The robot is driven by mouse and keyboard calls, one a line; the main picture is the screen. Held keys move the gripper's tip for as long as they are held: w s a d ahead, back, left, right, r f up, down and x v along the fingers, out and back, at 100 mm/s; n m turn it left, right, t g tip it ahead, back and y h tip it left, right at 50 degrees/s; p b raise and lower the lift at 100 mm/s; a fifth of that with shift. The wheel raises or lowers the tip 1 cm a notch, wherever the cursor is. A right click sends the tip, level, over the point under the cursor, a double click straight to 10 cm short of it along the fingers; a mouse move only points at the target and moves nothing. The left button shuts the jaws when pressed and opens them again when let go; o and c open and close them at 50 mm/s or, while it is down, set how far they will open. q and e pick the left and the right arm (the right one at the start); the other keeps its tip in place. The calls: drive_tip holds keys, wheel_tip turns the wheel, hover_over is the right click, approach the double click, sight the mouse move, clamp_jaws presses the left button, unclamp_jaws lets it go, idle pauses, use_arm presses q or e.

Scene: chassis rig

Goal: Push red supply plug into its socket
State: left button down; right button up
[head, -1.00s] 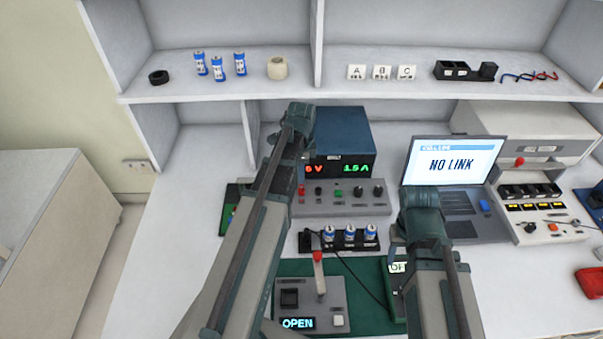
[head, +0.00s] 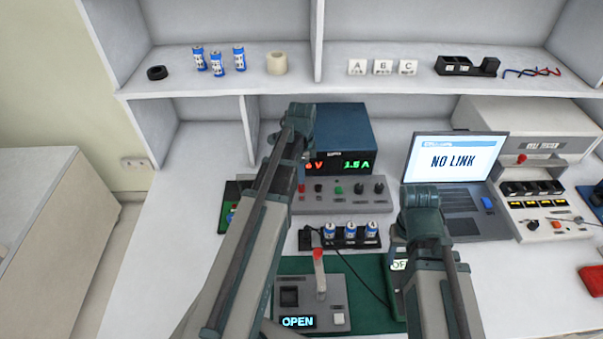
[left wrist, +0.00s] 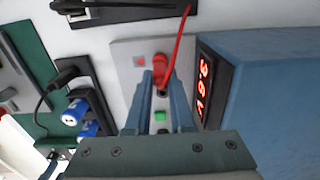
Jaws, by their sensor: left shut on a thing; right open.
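The red supply plug (left wrist: 160,62), with a red wire running off it, is between the fingertips of my left gripper (left wrist: 159,78) in the left wrist view. The gripper is shut on it. The plug is over the supply's grey front panel (left wrist: 122,52), at the end by a small red square. Its socket is hidden behind the plug, so I cannot tell how deep it sits. In the head view my left arm hides most of this, and the panel (head: 328,206) shows beside it. My right gripper (head: 396,234) is open and empty, partly hidden behind its arm.
The blue power supply (head: 344,135) stands behind the panel. A holder with blue cells (head: 350,240) lies in front. A grey switch box (head: 335,293) reading OPEN stands on a green mat (head: 365,268). The laptop (head: 455,165) reads NO LINK.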

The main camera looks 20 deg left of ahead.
use_arm(q)
drive_tip(key=shift+f+b, duration=0.5)
drive_tip(key=shift+f, duration=0.05)
use_arm(e)
drive_tip(key=shift+f, duration=0.6)
use_arm(q)
drive_tip(key=c, duration=0.7)
unclamp_jaws()
drive_tip(key=shift+r, duration=0.1)
use_arm(e)
drive_tip(key=shift+r, duration=0.1)
use_arm(q)
wheel_tip(320, 180, up, 14)
drive_tip(key=p, duration=1.4)
use_arm(e)
wheel_tip(320, 180, up, 14)
use_arm(q)
drive_tip(key=shift+f, duration=0.2)
drive_tip(key=s+d+n, duration=0.4)
drive_tip(key=s+d, duration=0.3)
drive_tip(key=d, duration=0.4)
drive_tip(key=s+d+n+y, duration=0.1)
drive_tip(key=s+d+n, duration=0.4)
drive_tip(key=s+d, duration=0.3)
drive_tip(key=d, duration=0.3)
drive_tip(key=shift+s+d, duration=0.15)
drive_tip(key=shift+s, duration=0.1)
